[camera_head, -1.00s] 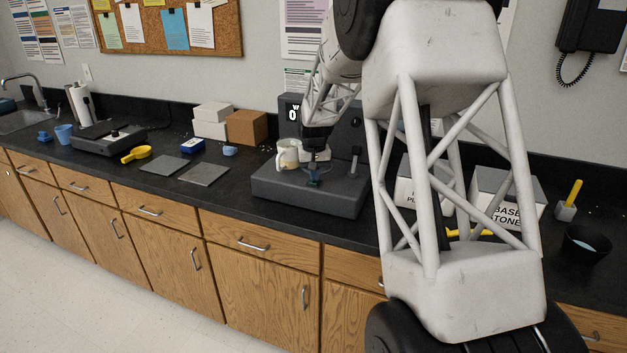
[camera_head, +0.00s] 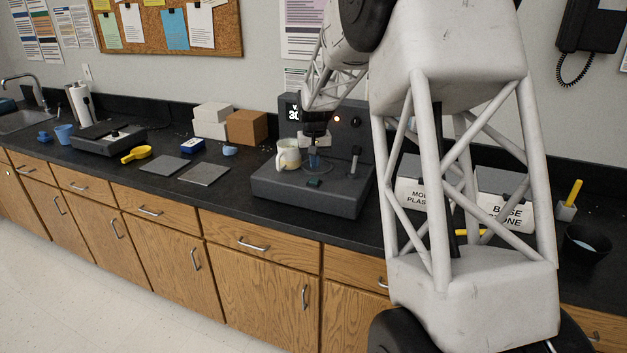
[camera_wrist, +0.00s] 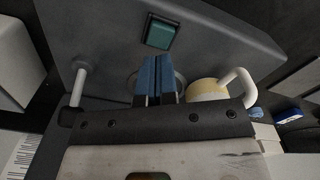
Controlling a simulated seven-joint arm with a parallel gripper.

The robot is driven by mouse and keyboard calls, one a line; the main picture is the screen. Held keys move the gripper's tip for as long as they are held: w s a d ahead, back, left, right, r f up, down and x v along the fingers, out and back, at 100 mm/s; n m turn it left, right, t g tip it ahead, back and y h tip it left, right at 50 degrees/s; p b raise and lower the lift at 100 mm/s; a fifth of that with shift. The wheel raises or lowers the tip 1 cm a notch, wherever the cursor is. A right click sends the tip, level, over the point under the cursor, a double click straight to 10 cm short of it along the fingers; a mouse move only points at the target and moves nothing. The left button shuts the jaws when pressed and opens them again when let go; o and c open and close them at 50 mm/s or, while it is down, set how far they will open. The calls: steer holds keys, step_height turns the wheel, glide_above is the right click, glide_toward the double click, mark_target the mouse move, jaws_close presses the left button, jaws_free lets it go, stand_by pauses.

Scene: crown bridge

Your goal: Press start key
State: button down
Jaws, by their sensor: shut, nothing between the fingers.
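The start key looks to be the teal square key (camera_head: 314,183) on the front of the dark grey machine's base (camera_head: 270,183). It also shows in the wrist view (camera_wrist: 160,33), just beyond my fingertips. My gripper (camera_head: 313,162) has blue fingers, pressed together and empty, pointing down over the base behind the key. In the wrist view the fingers (camera_wrist: 157,70) are apart from the key and cover part of a round disc on the base. The machine's display (camera_head: 293,114) reads what looks like 30. An orange light (camera_head: 336,119) is lit on its upright panel.
A cream mug (camera_head: 289,155) stands left of my fingers, close by. A lever with a pale post (camera_head: 354,160) stands at the right. Boxes (camera_head: 246,127) and flat grey plates (camera_head: 204,173) lie further left. Labelled bins (camera_head: 506,214) stand right, partly behind my arm.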

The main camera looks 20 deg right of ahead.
steer(key=shift+r, duration=1.1)
steer(key=shift+s+a+r, duration=0.25)
steer(key=shift+s, duration=0.05)
steer(key=s+a+r, duration=0.3)
steer(key=s+a, duration=0.1)
steer(key=s, duration=0.4)
steer(key=s+a+r+n+t, duration=0.1)
steer(key=s+a+r, duration=0.25)
steer(key=s, duration=0.35)
steer(key=s+a+r, duration=0.2)
steer(key=s+a, duration=0.2)
steer(key=s, duration=0.4)
steer(key=s+a+f+n, duration=0.1)
steer(key=s+a+f, duration=0.1)
steer(key=s, duration=1)
steer(key=s+a+f+t, duration=0.1)
steer(key=s+a, duration=0.3)
steer(key=s, duration=0.9)
steer(key=shift+s+a+f+n+t, duration=0.3)
steer(key=shift+a+f+n, duration=0.1)
steer(key=shift+f, duration=0.2)
